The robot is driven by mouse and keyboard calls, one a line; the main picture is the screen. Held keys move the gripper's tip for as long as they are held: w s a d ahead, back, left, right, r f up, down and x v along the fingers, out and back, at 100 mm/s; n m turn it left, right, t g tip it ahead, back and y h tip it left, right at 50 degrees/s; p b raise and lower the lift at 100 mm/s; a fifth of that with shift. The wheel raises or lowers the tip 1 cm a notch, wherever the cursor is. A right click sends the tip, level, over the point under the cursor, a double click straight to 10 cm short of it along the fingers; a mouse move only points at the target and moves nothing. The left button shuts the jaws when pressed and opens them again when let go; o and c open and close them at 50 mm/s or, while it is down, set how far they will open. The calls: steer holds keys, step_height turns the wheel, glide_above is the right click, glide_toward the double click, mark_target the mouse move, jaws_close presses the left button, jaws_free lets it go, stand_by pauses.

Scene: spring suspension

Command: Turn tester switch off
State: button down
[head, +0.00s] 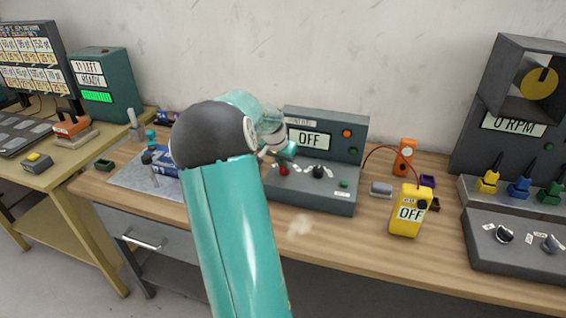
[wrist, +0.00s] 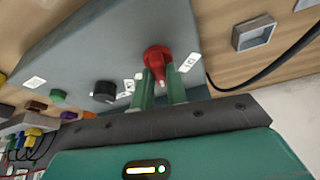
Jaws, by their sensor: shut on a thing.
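The tester (head: 340,132) is a grey console on the wooden bench, and its display reads OFF. A red knob (head: 284,170) and a black knob (head: 318,172) sit on its sloped front panel. In the wrist view my gripper (wrist: 163,82) is shut on the red knob (wrist: 158,56), with one green finger on each side of it. The black knob (wrist: 104,91) and a green button (wrist: 57,96) show beside it, apart from the fingers. In the head view my arm partly hides the tester's left side, and my fingertips are hard to make out.
A yellow meter (head: 408,212) reading OFF and an orange device (head: 404,157) stand right of the tester. A grey console with colored plugs (head: 505,235) fills the far right. A grey mat (head: 130,180) lies left of my arm. A black cable (wrist: 270,72) runs beside the tester.

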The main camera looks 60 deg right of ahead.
steer(key=n, duration=0.2)
steer(key=n+t, duration=0.1)
steer(key=n, duration=0.1)
steer(key=n+t, duration=0.1)
steer(key=n, duration=0.1)
steer(key=shift+s+d+y, duration=0.1)
steer(key=shift+s+y, duration=0.2)
steer(key=n+t, duration=0.1)
steer(key=n, duration=0.1)
steer(key=n+y, duration=0.1)
steer(key=n, duration=0.2)
steer(key=shift+t, duration=0.4)
steer(key=shift+n, duration=0.3)
steer(key=c, duration=1.4)
jaws_free()
steer(key=v, duration=1.3)
steer(key=shift+s+d+r, duration=0.15)
steer(key=shift+r, duration=0.25)
